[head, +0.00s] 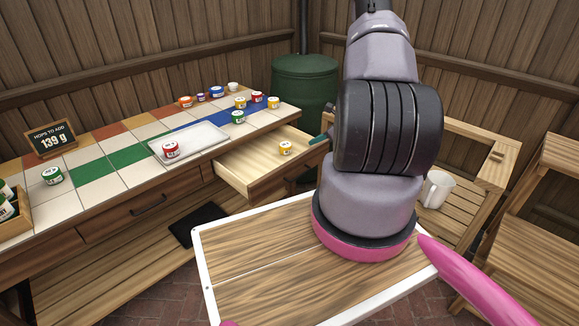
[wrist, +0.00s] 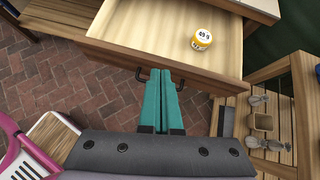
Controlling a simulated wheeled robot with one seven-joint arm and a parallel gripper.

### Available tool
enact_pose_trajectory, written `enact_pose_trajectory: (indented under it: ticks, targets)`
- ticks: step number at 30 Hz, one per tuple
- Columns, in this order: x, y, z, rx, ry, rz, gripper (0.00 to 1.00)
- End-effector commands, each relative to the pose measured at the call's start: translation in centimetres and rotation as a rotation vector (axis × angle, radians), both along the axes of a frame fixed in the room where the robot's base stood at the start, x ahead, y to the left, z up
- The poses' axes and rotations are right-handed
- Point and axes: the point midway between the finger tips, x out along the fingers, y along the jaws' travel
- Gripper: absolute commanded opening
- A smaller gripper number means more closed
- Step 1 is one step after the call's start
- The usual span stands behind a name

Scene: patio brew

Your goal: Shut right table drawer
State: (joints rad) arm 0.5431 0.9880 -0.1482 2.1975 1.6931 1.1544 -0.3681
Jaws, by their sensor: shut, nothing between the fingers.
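The right table drawer (head: 243,172) stands pulled out from the tiled table (head: 107,184). A yellow jar (head: 285,148) with a white lid is inside it. In the wrist view the drawer front (wrist: 165,62) spans the upper part, with the dark handle (wrist: 141,75) on its outer face. The jar (wrist: 202,40) shows its lid there, marked 49 g. My gripper (wrist: 165,75) has teal fingers shut together and empty. The fingertips are at the handle, overlapping it in the picture; I cannot tell whether they touch. In the head view my arm hides most of the gripper.
A white tray (head: 207,139) with a red jar (head: 170,149) lies on the tabletop, with several jars behind. A wooden slatted bench (head: 455,205) with a white pitcher (head: 437,189) stands at right. A closed drawer's handle (head: 148,205) shows at left. A green barrel (head: 304,85) stands behind.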

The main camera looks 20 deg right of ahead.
Motion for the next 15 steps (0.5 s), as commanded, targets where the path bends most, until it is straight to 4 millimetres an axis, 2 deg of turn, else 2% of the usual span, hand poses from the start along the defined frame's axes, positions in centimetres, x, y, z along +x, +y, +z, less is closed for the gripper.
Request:
enact_pose_trajectory:
  ticks: [1,3,6,11,15]
  targets:
    - [-1.1,-0.9,-2.4,0.012,0.029,-0.055,0.00]
    - [-2.1,-2.0,-4.6,0.018,0.054,-0.117,0.00]
    - [-3.1,-2.9,-6.6,0.022,0.077,-0.172,0.00]
    - [-3.3,-3.2,-7.9,0.023,0.088,-0.199,0.00]
    - [-2.0,-2.7,-9.2,0.022,0.088,-0.195,0.00]
